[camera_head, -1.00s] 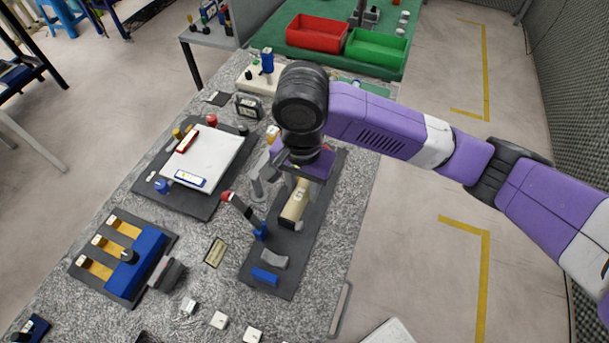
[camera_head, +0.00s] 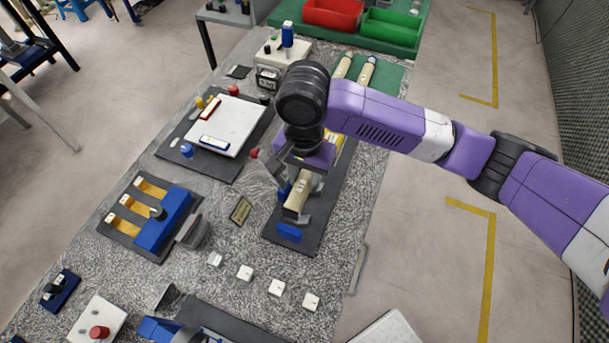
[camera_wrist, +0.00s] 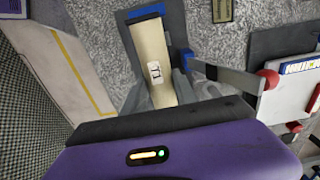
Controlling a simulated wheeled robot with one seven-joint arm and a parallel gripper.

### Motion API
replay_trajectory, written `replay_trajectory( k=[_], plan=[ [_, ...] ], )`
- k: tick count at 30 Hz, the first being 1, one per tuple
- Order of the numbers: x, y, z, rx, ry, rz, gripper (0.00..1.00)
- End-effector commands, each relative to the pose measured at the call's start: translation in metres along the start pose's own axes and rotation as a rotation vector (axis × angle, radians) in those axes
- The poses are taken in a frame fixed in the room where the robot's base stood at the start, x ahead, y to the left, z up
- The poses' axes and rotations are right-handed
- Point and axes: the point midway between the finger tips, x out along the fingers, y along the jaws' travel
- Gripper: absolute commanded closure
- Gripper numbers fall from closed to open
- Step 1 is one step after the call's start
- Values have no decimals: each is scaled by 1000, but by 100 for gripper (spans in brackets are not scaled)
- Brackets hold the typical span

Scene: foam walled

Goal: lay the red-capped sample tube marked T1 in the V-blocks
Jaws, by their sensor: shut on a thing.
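A beige tube (camera_head: 301,188) marked T1 is held between the fingers of my gripper (camera_head: 305,179). The wrist view shows the tube (camera_wrist: 151,58) and its label, with one finger on each side. Its cap is hidden, so I cannot see the colour. The tube lies lengthwise above a dark base plate (camera_head: 277,236). Its near end overlaps a grey V-block (camera_head: 299,218), beside a blue block (camera_head: 288,233). I cannot tell whether the tube touches the V-block. Any farther V-block is hidden by my gripper and arm.
A red-knobbed clamp lever (camera_wrist: 225,75) stands close beside my gripper. A white board (camera_head: 229,125) and a blue-and-yellow fixture (camera_head: 163,222) lie left. Two similar tubes (camera_head: 366,72) lie on a green mat (camera_head: 386,78) behind. Several white cubes (camera_head: 276,288) lie in front.

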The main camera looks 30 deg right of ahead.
Motion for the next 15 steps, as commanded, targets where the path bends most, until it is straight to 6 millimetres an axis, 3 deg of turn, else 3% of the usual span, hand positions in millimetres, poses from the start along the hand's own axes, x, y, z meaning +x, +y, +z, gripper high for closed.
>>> replay_trajectory(
  k=[1,15],
  plan=[
    [9,0,0,0,1,0,100],
    [44,0,1,1,-2,-1,100]
  ],
)
